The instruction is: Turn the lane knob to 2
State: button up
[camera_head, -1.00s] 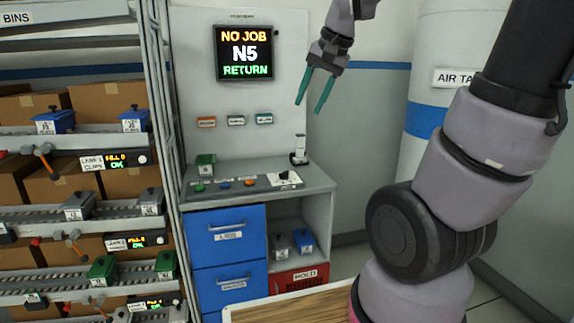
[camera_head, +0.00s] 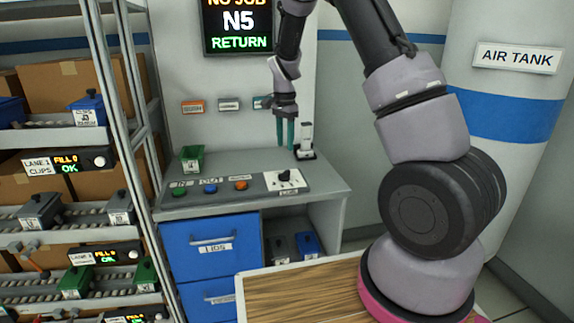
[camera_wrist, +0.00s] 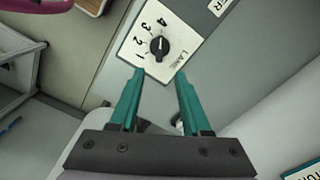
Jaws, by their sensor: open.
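The lane knob (camera_wrist: 159,46) is a small black knob on a white plate (camera_wrist: 178,27) marked LANE, with the numbers 1 to 4 around one side. I cannot tell for sure which number its pointer faces. In the head view the knob (camera_head: 285,175) sits on the right part of the grey console top. My gripper (camera_wrist: 159,74) has two teal fingers, open and empty, with the knob just beyond their tips and between their lines. In the head view my gripper (camera_head: 286,147) points down above the knob plate, apart from it.
Several coloured buttons (camera_head: 210,188) lie left of the knob plate. A small green bin (camera_head: 192,158) stands on the console's left. A pale upright device (camera_head: 304,142) stands close behind the knob. Shelving (camera_head: 128,110) is at left, and a screen (camera_head: 237,25) hangs above.

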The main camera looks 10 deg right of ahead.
aim_at(285, 171)
notch_tip(285, 171, down, 10)
jog(key=shift+f, duration=0.1)
dwell(0.4)
grip_shut()
